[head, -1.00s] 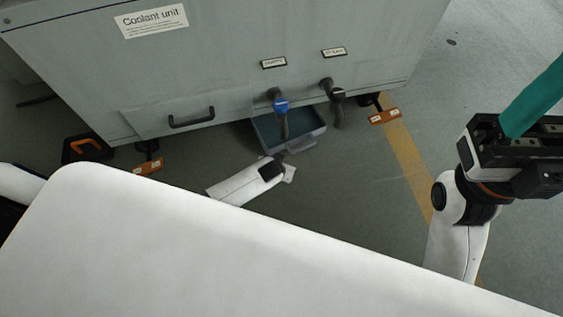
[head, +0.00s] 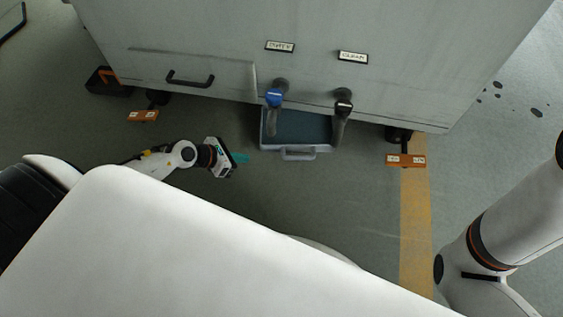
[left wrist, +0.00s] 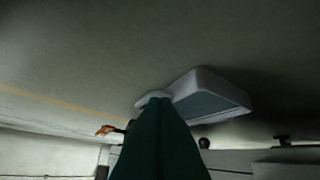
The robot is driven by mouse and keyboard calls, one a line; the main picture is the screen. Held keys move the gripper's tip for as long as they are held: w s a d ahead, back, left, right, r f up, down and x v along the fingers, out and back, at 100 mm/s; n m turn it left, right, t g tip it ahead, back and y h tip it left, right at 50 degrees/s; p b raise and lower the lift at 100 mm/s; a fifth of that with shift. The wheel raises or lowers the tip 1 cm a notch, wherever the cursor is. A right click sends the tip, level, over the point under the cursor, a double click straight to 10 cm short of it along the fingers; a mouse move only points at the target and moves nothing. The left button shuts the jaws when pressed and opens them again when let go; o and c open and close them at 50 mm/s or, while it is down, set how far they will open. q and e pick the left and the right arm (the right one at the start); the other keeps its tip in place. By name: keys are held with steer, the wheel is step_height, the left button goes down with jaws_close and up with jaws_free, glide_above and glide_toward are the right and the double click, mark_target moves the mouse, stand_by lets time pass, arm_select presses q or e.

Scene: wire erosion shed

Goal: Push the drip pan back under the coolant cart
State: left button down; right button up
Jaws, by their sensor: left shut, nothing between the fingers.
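The drip pan (head: 324,148) is a grey tray with a handle on its front wall. It lies on the floor with its front part out from under the coolant cart (head: 345,22) and its back hidden beneath. My left gripper (head: 246,157) is low in front of the cart, left of the pan, its teal fingers shut and empty, with a small gap to the pan. In the left wrist view the pan (left wrist: 215,100) shows just beyond the fingertips (left wrist: 158,97); contact cannot be told there. My right arm shows at the right, its gripper out of view.
A blue-handled valve (head: 275,98) and a black-handled valve (head: 343,100) hang over the pan. Orange caster pedals stand left (head: 143,116) and right (head: 405,160). A black and orange object (head: 107,81) is at far left. Floor before the pan is clear.

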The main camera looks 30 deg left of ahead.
arm_select(q)
steer(key=shift+m, duration=0.6)
steer(key=b+x, duration=0.2)
steer(key=x, duration=0.1)
steer(key=b+x, duration=0.3)
steer(key=s+f+b+x, duration=0.1)
steer(key=b+x, duration=0.1)
steer(key=x, duration=0.1)
steer(key=shift+w+a+f, duration=0.1)
steer(key=shift+w+f, duration=0.1)
steer(key=shift+f, duration=0.2)
steer(key=shift+w+d+b, duration=0.8)
steer(key=shift+w+b, duration=0.15)
steer(key=shift+w, duration=0.1)
steer(key=shift+w+d+r+b, duration=0.1)
steer(key=shift+w+d+b, duration=0.25)
steer(key=shift+w+d, duration=0.15)
steer(key=shift+w+r, duration=0.1)
steer(key=shift+w, duration=0.05)
steer(key=shift+g, duration=0.3)
